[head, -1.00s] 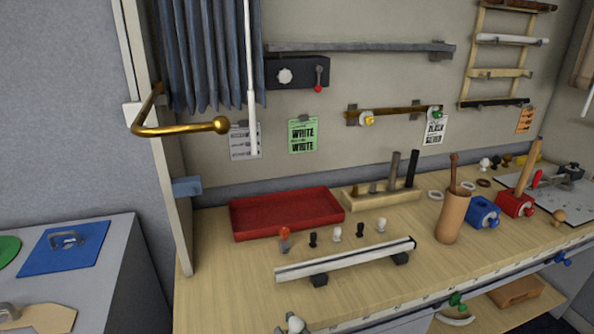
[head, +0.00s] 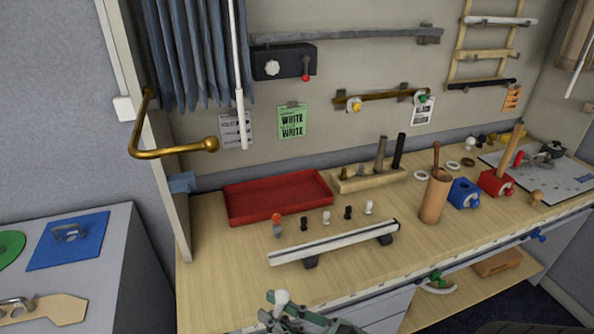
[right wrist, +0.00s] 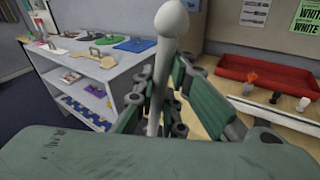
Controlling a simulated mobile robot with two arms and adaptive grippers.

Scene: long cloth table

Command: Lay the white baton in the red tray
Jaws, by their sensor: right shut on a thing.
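The white baton (right wrist: 158,70), a pale rod with a rounded knob at its top, stands near upright in my right gripper (right wrist: 155,105) in the right wrist view. The green-padded fingers are shut on it. In the head view the baton's knob (head: 281,297) and my right gripper (head: 283,315) show at the bottom edge, in front of the table. The red tray (head: 233,214) lies empty at the back left of the table, beyond the gripper; it also shows in the right wrist view (right wrist: 270,67). My left gripper is out of view.
Several small pegs (head: 326,217) and a long white-topped bar (head: 335,243) on dark feet stand between gripper and tray. A wooden block (head: 365,178) with upright rods is right of the tray. A brass rail (head: 180,148) juts out at the left.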

